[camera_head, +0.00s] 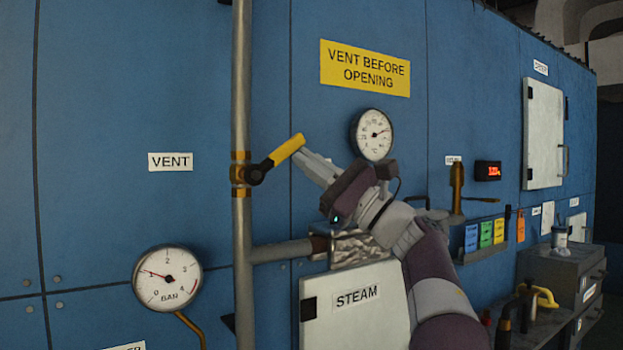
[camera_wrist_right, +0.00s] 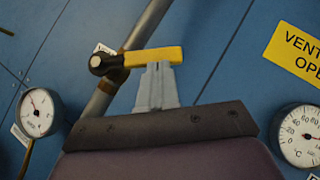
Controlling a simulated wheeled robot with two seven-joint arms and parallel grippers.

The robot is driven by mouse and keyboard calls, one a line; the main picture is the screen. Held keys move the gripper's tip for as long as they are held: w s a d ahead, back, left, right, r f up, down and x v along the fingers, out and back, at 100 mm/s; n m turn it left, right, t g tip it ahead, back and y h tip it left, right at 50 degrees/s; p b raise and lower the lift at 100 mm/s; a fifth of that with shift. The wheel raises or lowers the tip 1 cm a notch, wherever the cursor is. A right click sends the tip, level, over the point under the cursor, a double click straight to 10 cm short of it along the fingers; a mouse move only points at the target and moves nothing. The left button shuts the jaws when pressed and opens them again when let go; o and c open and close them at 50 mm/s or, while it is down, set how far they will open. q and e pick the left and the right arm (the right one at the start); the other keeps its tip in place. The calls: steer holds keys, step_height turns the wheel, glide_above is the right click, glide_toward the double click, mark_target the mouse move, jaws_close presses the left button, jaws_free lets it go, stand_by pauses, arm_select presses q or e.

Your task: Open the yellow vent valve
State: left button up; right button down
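The yellow vent valve handle (camera_head: 287,150) is a lever on a brass valve body (camera_head: 241,174) in a vertical grey pipe, beside a VENT label (camera_head: 170,161). The lever slants up and to the right, away from the pipe. My right gripper (camera_head: 303,157) is at the lever's outer end. In the right wrist view the lever (camera_wrist_right: 155,55) lies across the fingertips (camera_wrist_right: 158,66), which look pressed together side by side. The fingertips overlap the lever's lower edge; whether they touch it is unclear. My left gripper is not in view.
A pressure gauge (camera_head: 167,278) reads about 1 bar. A dial thermometer (camera_head: 373,134) is close behind my right wrist. A white STEAM door (camera_head: 358,305) is below, with a horizontal pipe (camera_head: 283,251) above it. A brass-coloured lever (camera_head: 457,187) and a cabinet are further right.

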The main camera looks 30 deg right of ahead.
steer(key=a+r+n+g+p, duration=0.4)
steer(key=r+n+g+p, duration=0.2)
steer(key=n+p, duration=0.2)
steer(key=shift+s+a+n+g, duration=0.15)
steer(key=shift+a+n+g, duration=0.2)
steer(key=shift+n, duration=0.15)
steer(key=shift+a+r, duration=0.1)
steer(key=shift+r, duration=0.05)
stand_by(0.5)
